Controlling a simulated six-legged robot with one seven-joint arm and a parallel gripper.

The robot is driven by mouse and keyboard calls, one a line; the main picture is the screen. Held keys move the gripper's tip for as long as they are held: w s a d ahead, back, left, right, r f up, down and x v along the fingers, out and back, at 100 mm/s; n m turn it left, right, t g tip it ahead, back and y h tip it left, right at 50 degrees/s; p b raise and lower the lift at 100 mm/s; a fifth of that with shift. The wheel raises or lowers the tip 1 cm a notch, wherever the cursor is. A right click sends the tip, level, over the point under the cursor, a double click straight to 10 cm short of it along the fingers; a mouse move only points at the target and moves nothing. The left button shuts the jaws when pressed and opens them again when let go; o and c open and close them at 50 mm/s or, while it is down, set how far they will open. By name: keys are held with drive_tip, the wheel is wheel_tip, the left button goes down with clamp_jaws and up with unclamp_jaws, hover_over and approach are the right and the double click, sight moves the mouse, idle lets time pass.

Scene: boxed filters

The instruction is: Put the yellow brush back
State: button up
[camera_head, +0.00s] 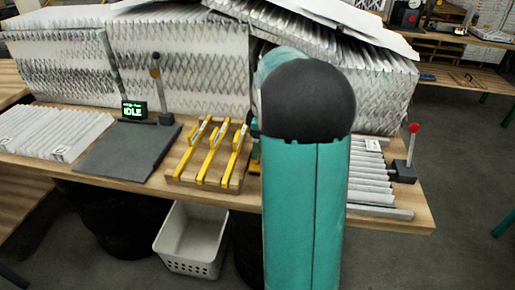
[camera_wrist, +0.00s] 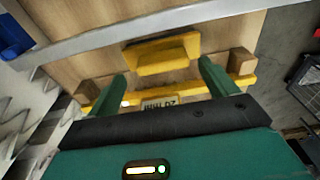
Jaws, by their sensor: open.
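In the wrist view a yellow block with a raised handle-like part (camera_wrist: 165,55), which looks like the brush, lies on the wooden surface just beyond my fingertips. My gripper (camera_wrist: 162,72) is open, its two green fingers apart with nothing held between them. A yellow bar (camera_wrist: 235,87) with a pale label crosses below, partly behind the fingers. Wooden blocks (camera_wrist: 241,61) stand near its ends.
A wooden rack (camera_head: 177,178) with several yellow bars stands left of my arm. A dark mat (camera_head: 115,155), an IDLE display (camera_head: 133,110) and white pleated filters (camera_head: 45,135) lie further left. A red-topped post (camera_head: 412,145) stands right. A white basket (camera_head: 190,240) is below.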

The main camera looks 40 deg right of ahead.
wheel_tip(320, 180, up, 8)
drive_tip(key=r, duration=0.1)
drive_tip(key=s+a+r+m, duration=0.1)
drive_tip(key=s+a+r, duration=0.15)
drive_tip(key=a, duration=0.55)
drive_tip(key=s+a+m+t, duration=0.1)
drive_tip(key=s+a+m, duration=0.1)
drive_tip(key=s+a, duration=0.2)
drive_tip(key=s+a+f+m+t, duration=0.1)
drive_tip(key=s+a, duration=0.4)
drive_tip(key=a, duration=0.6)
drive_tip(key=s+a+f+m+t, duration=0.1)
drive_tip(key=s+a+m+t, duration=0.1)
drive_tip(key=s+a, duration=0.3)
drive_tip(key=a+m, duration=0.1)
drive_tip(key=a, duration=0.2)
drive_tip(key=shift+a+f+m+h, duration=0.15)
drive_tip(key=shift+m+h, duration=0.15)
drive_tip(key=shift+h, duration=0.1)
drive_tip(key=shift+c, duration=0.3)
